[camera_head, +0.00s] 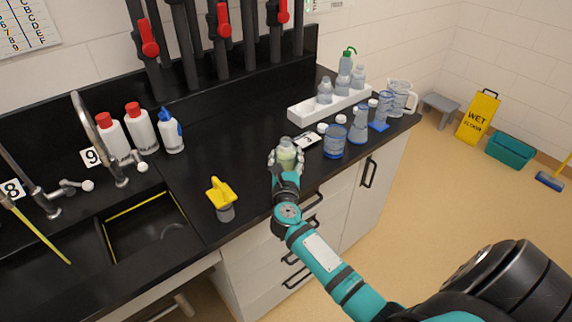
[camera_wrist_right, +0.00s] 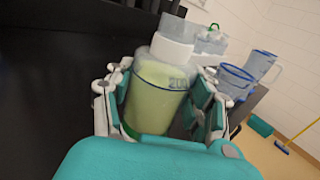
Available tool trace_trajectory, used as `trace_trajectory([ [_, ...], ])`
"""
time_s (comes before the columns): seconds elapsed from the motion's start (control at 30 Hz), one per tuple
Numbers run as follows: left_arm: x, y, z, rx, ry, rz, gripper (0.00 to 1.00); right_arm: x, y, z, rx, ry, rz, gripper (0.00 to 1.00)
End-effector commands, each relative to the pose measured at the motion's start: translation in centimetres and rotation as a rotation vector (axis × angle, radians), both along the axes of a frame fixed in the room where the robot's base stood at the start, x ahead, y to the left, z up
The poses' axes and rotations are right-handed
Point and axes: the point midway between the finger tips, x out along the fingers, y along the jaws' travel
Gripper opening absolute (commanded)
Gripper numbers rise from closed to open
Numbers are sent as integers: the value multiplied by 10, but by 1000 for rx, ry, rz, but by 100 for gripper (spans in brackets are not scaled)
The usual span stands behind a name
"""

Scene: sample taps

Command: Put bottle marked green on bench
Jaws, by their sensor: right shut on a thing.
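A clear bottle (camera_head: 287,148) with pale green contents is in my right gripper (camera_head: 286,160). In the right wrist view the bottle (camera_wrist_right: 158,95) stands nearly upright between the two fingers (camera_wrist_right: 160,105), which are shut on it. It has a white neck, a "200" print and a green band low down, partly hidden by the gripper. The bottle is over the front part of the black bench (camera_head: 240,130); I cannot tell whether its base touches the top. My left gripper is not in view.
A yellow-topped item (camera_head: 221,198) stands left of the gripper, beside the sink (camera_head: 145,228). Right are a blue-rimmed beaker (camera_head: 334,142), loose bottles and a white tray (camera_head: 310,108) with bottles. Red-capped bottles (camera_head: 141,128) stand back left. The bench between is clear.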

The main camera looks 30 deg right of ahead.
Motion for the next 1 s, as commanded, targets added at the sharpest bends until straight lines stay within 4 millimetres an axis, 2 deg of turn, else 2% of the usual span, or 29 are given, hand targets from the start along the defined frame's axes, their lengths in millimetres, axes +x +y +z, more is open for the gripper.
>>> trace_trajectory([
  [0.37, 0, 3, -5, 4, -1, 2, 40, 0, 0, -4, -1, -3, 0, 23],
  [0.4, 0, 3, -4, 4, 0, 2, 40, 0, 0, -3, -1, -2, 0, 58],
  [0.57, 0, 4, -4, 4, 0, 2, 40, 0, 0, -3, -1, -2, 0, 78],
  [0.9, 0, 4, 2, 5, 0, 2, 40, 0, 0, 3, -3, -2, -1, 78],
  [1.0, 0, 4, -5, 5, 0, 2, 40, -11, 8, -3, 2, -1, 1, 78],
])
